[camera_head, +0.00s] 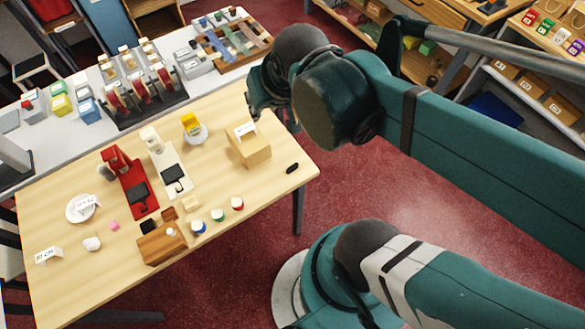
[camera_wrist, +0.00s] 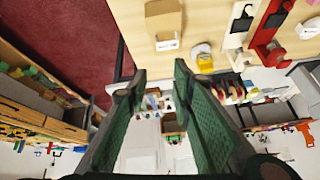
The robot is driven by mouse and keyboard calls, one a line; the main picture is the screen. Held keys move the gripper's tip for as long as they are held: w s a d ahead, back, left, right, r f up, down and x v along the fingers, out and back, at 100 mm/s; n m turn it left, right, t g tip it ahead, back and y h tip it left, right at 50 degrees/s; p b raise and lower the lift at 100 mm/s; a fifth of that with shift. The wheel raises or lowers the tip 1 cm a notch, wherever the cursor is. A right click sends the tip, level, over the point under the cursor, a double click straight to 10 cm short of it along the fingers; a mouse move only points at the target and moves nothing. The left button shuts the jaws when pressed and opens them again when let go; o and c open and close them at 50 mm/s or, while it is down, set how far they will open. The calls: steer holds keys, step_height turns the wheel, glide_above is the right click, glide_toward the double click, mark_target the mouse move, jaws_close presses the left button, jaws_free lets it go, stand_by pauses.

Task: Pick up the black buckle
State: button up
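A small black oblong thing (camera_head: 292,168), which looks like the black buckle, lies by itself near the right edge of the wooden table (camera_head: 262,195) in the head view. A black square piece (camera_head: 148,226) lies further left, beside a wooden block. I cannot make out buckle details on either. The oblong one does not show in the wrist view. My gripper (camera_wrist: 159,75) is open in the wrist view, with nothing between its green-padded fingers. It is raised beyond the far right part of the table; in the head view my arm mostly hides it.
A light wooden box (camera_head: 250,150) with a white card stands behind the oblong thing; it also shows in the wrist view (camera_wrist: 163,22). Red (camera_head: 133,185) and white (camera_head: 170,170) stands, a yellow item (camera_head: 191,123) and several small coloured-top pots occupy the table.

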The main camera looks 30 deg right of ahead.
steer(key=d+f+m+g+b, duration=0.2)
steer(key=d+f+m+g, duration=0.15)
steer(key=f+m, duration=0.55)
steer(key=m+g+b, duration=0.3)
steer(key=m, duration=0.3)
glide_above(295, 164)
steer(key=shift+s+a+f, duration=0.1)
steer(key=shift+a+f, duration=0.05)
steer(key=shift+f, duration=3.1)
steer(key=shift+s+a+f, duration=0.1)
steer(key=shift+f, duration=3.1)
steer(key=shift+f, duration=0.1)
steer(key=shift+f, duration=1.15)
steer(key=shift+f, duration=0.1)
steer(key=shift+w+d+f+b, duration=0.15)
steer(key=shift+f+b, duration=1.05)
steer(key=shift+f, duration=1.3)
steer(key=c, duration=0.7)
